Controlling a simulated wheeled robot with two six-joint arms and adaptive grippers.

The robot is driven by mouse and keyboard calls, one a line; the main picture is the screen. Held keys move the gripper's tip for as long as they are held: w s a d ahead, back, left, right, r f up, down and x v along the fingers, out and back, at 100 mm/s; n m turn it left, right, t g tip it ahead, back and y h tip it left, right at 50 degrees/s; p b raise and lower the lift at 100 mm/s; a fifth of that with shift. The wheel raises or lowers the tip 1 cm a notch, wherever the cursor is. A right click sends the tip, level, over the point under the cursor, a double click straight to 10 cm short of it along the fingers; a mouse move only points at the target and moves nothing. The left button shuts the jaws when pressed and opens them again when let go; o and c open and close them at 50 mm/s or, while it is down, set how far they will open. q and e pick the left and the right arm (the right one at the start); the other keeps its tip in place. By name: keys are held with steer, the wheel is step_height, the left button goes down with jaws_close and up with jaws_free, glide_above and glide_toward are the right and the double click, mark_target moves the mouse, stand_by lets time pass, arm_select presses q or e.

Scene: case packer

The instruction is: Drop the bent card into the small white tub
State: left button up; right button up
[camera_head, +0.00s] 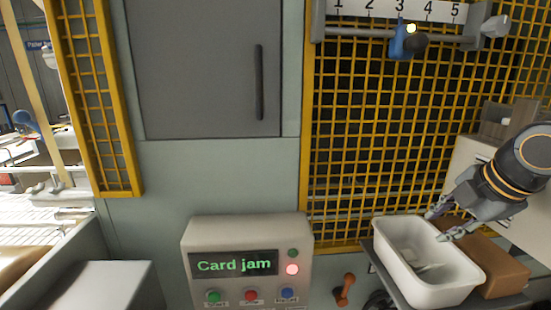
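The small white tub (403,263) stands at the lower right on a dark ledge. Pale, flat pieces (430,267) lie on its floor; I cannot tell for sure whether one of them is the bent card. My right gripper (439,222) comes in from the right and is over the tub's back right rim. Its two fingers are spread apart, and I see nothing between them. I see no card elsewhere. My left gripper is not in view.
A brown box (503,272) sits right of the tub. A control box (247,232) reads "Card jam", with a lit red lamp and coloured buttons. An orange handle (345,288) is left of the tub. Yellow mesh (360,130) stands behind. A numbered rail (352,33) with a blue slider is above.

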steer(key=v, duration=1)
steer(key=shift+r, duration=0.35)
steer(key=shift+s, duration=0.15)
